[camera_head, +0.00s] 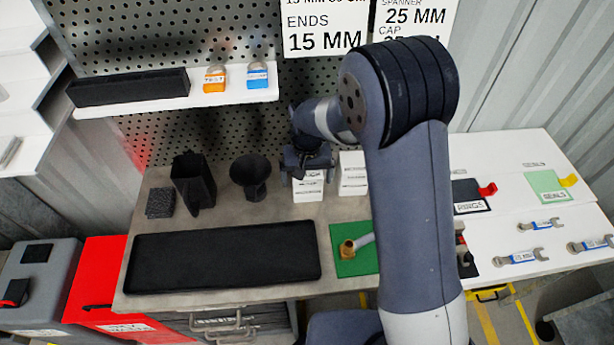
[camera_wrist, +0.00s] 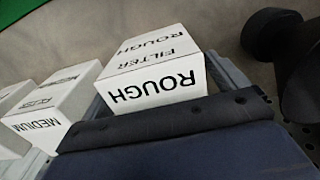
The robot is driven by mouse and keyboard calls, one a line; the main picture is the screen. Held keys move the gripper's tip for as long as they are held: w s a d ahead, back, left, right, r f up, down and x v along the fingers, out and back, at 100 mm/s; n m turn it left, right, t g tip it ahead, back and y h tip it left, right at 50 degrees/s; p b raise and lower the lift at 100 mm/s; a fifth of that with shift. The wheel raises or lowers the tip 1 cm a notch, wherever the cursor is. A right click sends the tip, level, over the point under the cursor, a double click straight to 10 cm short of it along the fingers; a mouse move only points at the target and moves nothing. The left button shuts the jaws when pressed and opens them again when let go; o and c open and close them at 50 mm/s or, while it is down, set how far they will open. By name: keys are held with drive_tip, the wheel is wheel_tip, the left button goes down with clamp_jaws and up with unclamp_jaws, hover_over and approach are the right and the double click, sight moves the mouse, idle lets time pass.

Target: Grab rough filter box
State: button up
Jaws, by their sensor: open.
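The rough filter box (camera_wrist: 155,82) is a white box with black "ROUGH FILTER" lettering, large in the middle of the wrist view. In the head view it stands on the workbench (camera_head: 222,218) as a white box (camera_head: 308,190) just below my gripper (camera_head: 307,163). My gripper (camera_wrist: 163,88) is open. Its grey fingers lie on either side of the rough box in the wrist view, with the box between them. I cannot tell whether they touch it. A white box marked "MEDIUM" (camera_wrist: 58,104) stands close beside it on the left in the wrist view.
A black funnel (camera_head: 250,174) and a black holder (camera_head: 194,182) stand left of my gripper. A black mat (camera_head: 222,256) and a green mat (camera_head: 346,262) with a brass-ended part lie in front. A shelf with two padlocks (camera_head: 215,79) is above, on the pegboard.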

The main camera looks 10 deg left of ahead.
drive_tip(key=shift+f, duration=0.3)
drive_tip(key=shift+c, duration=0.4)
drive_tip(key=c, duration=1.2)
drive_tip(key=shift+o, duration=0.2)
drive_tip(key=shift+r, duration=0.1)
